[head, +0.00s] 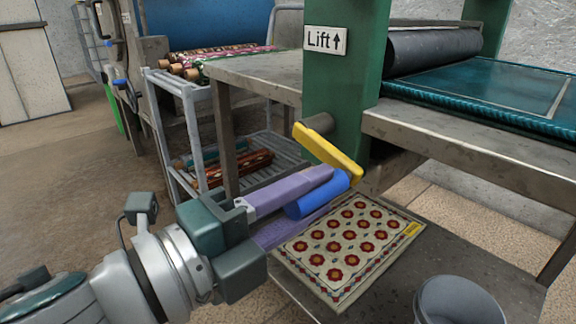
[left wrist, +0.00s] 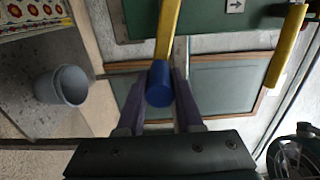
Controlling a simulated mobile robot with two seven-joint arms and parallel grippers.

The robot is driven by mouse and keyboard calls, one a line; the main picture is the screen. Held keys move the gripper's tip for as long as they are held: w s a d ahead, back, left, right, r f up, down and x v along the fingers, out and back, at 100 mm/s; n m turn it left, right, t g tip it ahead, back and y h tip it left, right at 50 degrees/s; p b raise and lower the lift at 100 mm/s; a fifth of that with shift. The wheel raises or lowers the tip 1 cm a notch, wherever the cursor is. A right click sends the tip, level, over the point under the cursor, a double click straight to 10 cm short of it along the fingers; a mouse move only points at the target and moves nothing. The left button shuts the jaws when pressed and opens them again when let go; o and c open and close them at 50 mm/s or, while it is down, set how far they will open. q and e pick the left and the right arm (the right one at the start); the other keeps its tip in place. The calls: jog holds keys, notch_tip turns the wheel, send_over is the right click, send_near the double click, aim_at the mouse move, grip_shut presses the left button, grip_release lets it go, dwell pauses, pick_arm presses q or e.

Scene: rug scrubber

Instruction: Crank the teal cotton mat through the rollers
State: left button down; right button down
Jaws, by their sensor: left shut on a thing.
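The teal mat (head: 480,82) lies flat on the machine's bed at the right, its ribbed near edge along the metal rail. A dark roller (head: 432,48) sits above its left end. The yellow crank arm (head: 325,151) is on the green post and slopes down to the right to a blue handle (head: 318,198). My left gripper (head: 316,191) is shut on the blue handle, its purple fingers on either side. The left wrist view shows the handle (left wrist: 160,84) between the fingers and the crank arm (left wrist: 168,28) beyond. My right gripper is not in view.
A patterned floral mat (head: 345,250) lies on the low shelf below the crank, with a grey bucket (head: 458,302) to its right. A metal rack (head: 190,125) with rolled rugs stands at the left. A "Lift" sign (head: 325,40) is on the post. Open floor lies at the far left.

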pick_arm(q)
jog(key=shift+r+p, duration=1.2)
jog(key=shift+r, duration=0.05)
notch_tip(320, 180, up, 2)
jog(key=shift+r+p, duration=0.1)
jog(key=shift+p, duration=0.95)
jog(key=shift+r, duration=0.1)
